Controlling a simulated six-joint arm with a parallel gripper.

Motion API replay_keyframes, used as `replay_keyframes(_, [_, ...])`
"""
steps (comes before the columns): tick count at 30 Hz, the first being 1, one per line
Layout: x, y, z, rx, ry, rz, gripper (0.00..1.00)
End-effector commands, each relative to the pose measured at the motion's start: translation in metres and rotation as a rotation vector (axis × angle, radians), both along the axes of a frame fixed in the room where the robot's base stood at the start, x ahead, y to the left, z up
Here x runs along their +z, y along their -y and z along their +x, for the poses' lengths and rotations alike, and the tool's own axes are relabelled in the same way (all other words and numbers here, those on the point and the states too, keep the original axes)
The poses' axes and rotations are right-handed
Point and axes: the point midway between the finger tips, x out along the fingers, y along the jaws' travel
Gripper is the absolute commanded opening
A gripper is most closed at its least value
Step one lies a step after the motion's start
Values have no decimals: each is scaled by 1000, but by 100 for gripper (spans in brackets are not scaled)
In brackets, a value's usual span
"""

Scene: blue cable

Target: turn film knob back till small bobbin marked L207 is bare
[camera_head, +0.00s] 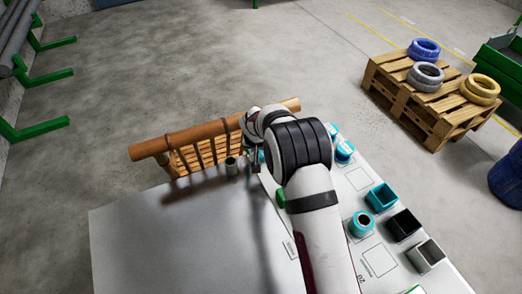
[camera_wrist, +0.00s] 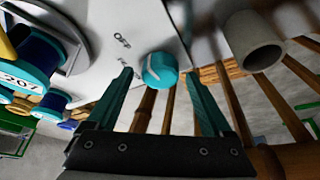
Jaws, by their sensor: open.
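In the wrist view, my gripper (camera_wrist: 158,74) is open, with its two teal fingers spread on either side of a round teal knob (camera_wrist: 160,70). The knob has a white pointer line and sits on a pale panel. Black lettering beside it includes "OFF"; a second word is partly hidden by a finger. I cannot tell whether the fingers touch the knob. At the left edge, a teal bobbin (camera_wrist: 22,80) carries a white label of which "207" shows. Dark blue winding (camera_wrist: 36,50) is on it. In the head view, my arm hides the knob, and my gripper (camera_head: 254,166) is small.
A grey cylinder (camera_wrist: 254,42) stands close right of the knob; it also shows in the head view (camera_head: 231,167). A wooden slatted rack (camera_head: 190,147) lies behind. The grey tabletop (camera_head: 180,240) is clear.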

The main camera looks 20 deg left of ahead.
Motion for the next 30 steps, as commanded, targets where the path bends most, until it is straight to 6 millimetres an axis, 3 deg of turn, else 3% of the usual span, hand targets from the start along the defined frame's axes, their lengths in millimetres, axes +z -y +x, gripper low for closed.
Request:
replay_keyframes(4, [0, 0, 0, 0, 0, 0, 85])
replay_keyframes(18, [1, 0, 0, -1, -1, -1, 0])
replay_keyframes(30, [1, 1, 0, 89, -2, -1, 0])
